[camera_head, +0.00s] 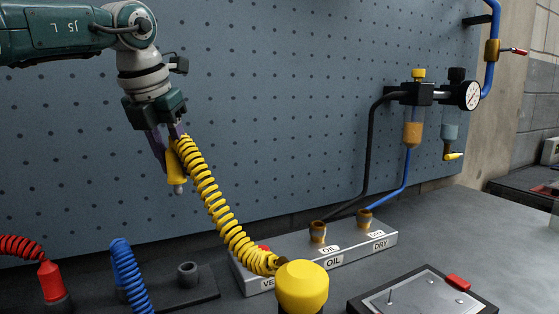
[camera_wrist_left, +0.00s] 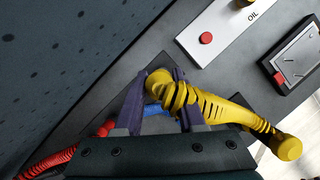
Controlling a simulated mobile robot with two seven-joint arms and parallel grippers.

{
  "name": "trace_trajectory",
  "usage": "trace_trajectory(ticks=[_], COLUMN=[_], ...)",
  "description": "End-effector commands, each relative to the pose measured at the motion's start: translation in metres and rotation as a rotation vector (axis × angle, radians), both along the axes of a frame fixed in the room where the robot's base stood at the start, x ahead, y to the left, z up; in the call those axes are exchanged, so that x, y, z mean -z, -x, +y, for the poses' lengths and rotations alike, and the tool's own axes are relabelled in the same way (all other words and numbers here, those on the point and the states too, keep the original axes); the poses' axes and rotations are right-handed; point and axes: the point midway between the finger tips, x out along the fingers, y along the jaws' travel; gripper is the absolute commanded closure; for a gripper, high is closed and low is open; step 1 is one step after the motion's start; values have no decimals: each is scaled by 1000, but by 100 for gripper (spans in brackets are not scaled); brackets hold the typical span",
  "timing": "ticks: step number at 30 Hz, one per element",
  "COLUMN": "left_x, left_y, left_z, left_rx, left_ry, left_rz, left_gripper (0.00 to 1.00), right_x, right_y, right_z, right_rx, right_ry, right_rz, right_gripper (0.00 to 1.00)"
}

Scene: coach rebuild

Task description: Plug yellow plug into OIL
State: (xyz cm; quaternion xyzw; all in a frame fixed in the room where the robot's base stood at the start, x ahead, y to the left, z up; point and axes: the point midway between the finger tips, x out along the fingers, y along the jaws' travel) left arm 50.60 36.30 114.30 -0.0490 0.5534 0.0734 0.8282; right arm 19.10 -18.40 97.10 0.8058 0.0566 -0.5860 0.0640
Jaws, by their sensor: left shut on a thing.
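My left gripper (camera_head: 173,160) is shut on the yellow plug (camera_head: 177,174), high in front of the pegboard. The plug points downward with its pale tip below the fingers. In the left wrist view the plug (camera_wrist_left: 158,80) sits between the purple fingers of the gripper (camera_wrist_left: 158,88). A yellow coiled hose (camera_head: 212,195) runs from it down to a yellow round cap (camera_head: 302,285). The OIL socket (camera_head: 318,232) is a brass-coloured port on the grey manifold block, below and right of the plug and well apart from it. My right gripper is not in view.
The DRY socket (camera_head: 365,217) stands right of OIL on the manifold block (camera_head: 345,254). A red plug (camera_head: 51,281) and a blue coiled hose (camera_head: 130,275) are at the lower left. A tray (camera_head: 420,296) lies in front. Black and blue tubes hang behind the sockets.

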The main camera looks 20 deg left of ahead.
Motion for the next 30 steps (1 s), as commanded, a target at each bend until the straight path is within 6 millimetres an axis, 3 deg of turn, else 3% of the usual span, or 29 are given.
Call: trace_trajectory(ticks=[1, 3, 30], left_x=[-15, -21, -77], left_y=[1, 2, 3], left_z=[2, 4, 6], left_rx=[0, 2, 4], left_ry=[1, 0, 1], left_rz=[-1, -1, -1], left_gripper=[100, 100, 100], right_x=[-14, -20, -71], right_y=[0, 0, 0], right_z=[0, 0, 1], right_rx=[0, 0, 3], right_ry=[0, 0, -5], right_rz=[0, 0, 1], right_gripper=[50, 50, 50])
